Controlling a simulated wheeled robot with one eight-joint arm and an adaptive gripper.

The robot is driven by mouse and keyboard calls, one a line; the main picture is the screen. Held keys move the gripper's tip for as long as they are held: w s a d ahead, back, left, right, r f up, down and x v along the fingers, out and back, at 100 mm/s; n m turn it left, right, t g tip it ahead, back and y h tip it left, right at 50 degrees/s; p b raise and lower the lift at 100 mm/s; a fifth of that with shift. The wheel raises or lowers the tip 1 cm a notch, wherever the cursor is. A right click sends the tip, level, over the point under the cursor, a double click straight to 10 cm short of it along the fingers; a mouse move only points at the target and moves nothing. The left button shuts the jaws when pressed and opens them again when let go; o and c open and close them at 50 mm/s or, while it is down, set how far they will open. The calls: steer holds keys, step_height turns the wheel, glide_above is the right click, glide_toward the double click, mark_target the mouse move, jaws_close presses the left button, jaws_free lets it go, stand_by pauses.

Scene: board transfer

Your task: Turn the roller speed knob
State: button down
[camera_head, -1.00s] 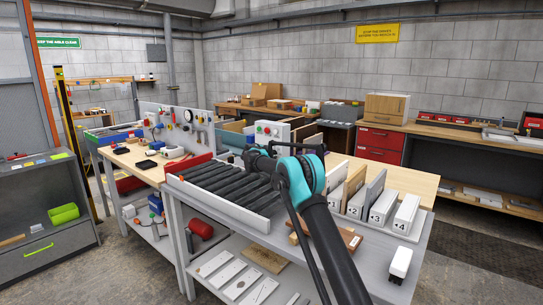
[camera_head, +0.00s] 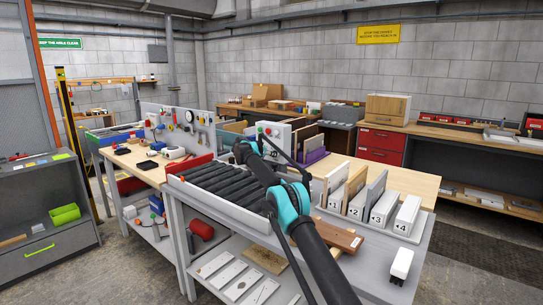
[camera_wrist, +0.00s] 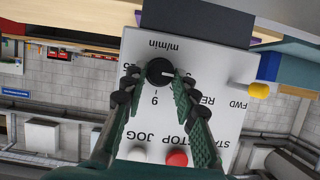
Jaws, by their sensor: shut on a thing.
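The roller speed knob (camera_wrist: 158,71) is a small black dial on a pale control panel (camera_wrist: 216,62), seen upside down in the wrist view under the "m/min" label. A light pointer mark on it faces right in that view. My gripper (camera_wrist: 160,80) has one finger on each side of the knob and is shut on it. In the head view, the control box (camera_head: 284,131) stands behind the black roller conveyor (camera_head: 222,183). My arm reaches to it there, and the knob and fingertips cannot be made out.
The panel also carries a yellow-tipped switch (camera_wrist: 258,90) beside FWD/REV and a red stop button (camera_wrist: 176,158) close to my fingers. Numbered upright boards (camera_head: 383,207) stand in a rack at the right. A wooden board (camera_head: 340,238) lies in front of the rack.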

stand_by(0.6)
steer(key=c, duration=1.2)
jaws_free()
steer(key=shift+o, duration=0.2)
steer(key=v, duration=1.2)
steer(key=shift+w+a, duration=0.1)
